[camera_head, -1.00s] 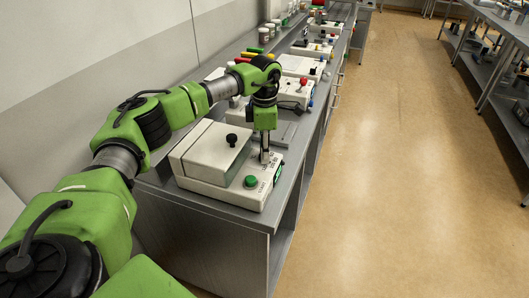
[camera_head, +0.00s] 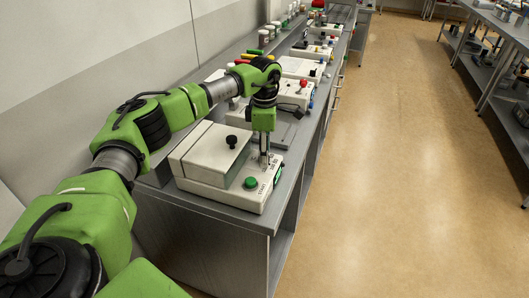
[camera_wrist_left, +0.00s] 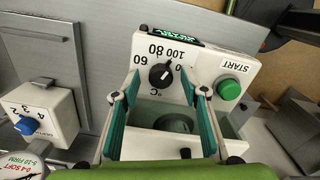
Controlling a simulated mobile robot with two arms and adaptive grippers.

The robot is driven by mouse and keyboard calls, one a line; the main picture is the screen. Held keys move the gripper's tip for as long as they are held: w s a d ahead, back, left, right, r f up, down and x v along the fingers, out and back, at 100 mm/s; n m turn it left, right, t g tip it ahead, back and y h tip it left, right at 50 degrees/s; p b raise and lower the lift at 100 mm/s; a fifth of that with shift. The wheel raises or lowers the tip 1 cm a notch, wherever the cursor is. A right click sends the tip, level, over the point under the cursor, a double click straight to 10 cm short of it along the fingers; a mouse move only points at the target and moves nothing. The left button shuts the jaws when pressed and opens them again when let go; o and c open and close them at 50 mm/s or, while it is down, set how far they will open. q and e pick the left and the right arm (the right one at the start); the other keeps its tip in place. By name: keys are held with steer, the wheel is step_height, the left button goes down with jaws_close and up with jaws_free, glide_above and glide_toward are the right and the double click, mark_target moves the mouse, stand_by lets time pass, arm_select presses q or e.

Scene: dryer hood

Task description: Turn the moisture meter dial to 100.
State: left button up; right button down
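The moisture meter (camera_head: 200,181) is a white box at the near end of the left bench, with a black knob on its lid and a green START button (camera_wrist_left: 229,89). In the left wrist view its black dial (camera_wrist_left: 160,77) sits by the marks 60, 80 and 100 and a °C sign. A small white mark shows on the dial; its exact reading is unclear. My left gripper (camera_wrist_left: 162,78) points down over the meter, as the head view also shows (camera_head: 264,162). Its teal fingers are apart, one on each side of the dial, with visible gaps. My right gripper is out of view.
A small white box with a blue knob (camera_wrist_left: 27,126) stands to the left in the wrist view. More white instruments (camera_head: 293,92) line the bench behind the meter. The bench's right edge is close, and the floor (camera_head: 400,180) beyond is clear.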

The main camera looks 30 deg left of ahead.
arm_select(q)
steer(key=shift+r, duration=0.2)
step_height(320, 180, up, 12)
steer(key=shift+f, duration=0.2)
stand_by(0.3)
steer(key=shift+s+f, duration=0.1)
stand_by(0.4)
